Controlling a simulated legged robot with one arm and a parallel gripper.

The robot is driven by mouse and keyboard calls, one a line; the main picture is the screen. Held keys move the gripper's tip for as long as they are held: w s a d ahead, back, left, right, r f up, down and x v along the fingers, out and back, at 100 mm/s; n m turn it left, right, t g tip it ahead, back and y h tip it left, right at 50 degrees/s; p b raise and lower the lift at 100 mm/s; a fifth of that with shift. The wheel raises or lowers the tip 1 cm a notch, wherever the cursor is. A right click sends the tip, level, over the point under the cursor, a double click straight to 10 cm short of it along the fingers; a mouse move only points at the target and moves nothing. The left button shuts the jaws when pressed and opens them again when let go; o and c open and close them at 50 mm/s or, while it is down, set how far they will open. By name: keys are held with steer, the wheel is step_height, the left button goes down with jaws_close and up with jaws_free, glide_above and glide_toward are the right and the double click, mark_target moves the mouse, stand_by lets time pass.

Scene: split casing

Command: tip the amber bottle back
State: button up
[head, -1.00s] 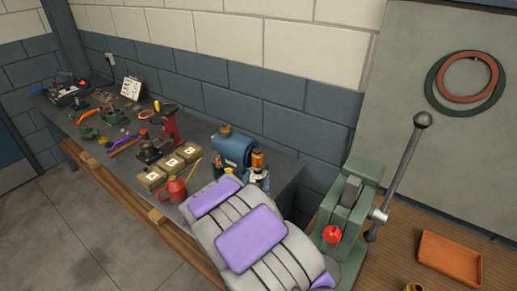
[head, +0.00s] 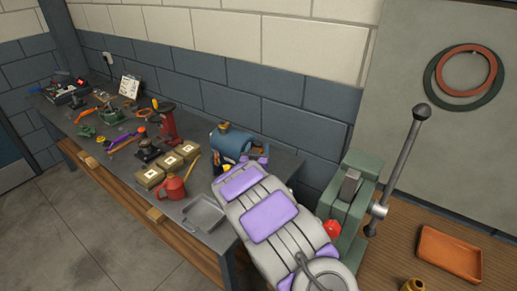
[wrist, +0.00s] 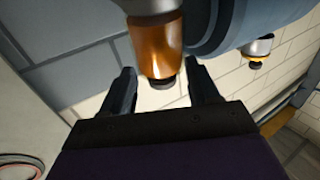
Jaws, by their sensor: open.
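The amber bottle (wrist: 160,45) shows in the wrist view, with a small dark end piece pointing down in that picture. The wall's dark and cream bands show this view is upside down, so the dark end faces up. My gripper (wrist: 162,74) is open, one finger on each side of the bottle's dark end. Gaps show on both sides; I cannot tell how deep the bottle sits between the fingers. In the head view my arm covers the bottle and the fingers.
A blue rounded machine (head: 232,143) stands beside the bottle. A grey tray (head: 205,228), red oil can (head: 173,188) and several tan boxes (head: 150,177) are left of my arm. A green lever press (head: 343,205) stands close on the right. The wall (head: 300,103) runs behind the bench.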

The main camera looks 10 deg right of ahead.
steer(key=shift+w+a+f, duration=0.2)
steer(key=shift+w+a, duration=0.15)
steer(key=shift+w, duration=0.1)
steer(key=shift+a+r, duration=0.25)
steer(key=shift+a, duration=0.1)
steer(key=shift+w+d+f, duration=0.1)
steer(key=shift+w+d, duration=0.05)
steer(key=shift+d, duration=0.4)
steer(key=shift+c, duration=1.7)
steer(key=shift+a, duration=0.2)
steer(key=c, duration=0.5)
steer(key=shift+d+f, duration=0.1)
jaws_close()
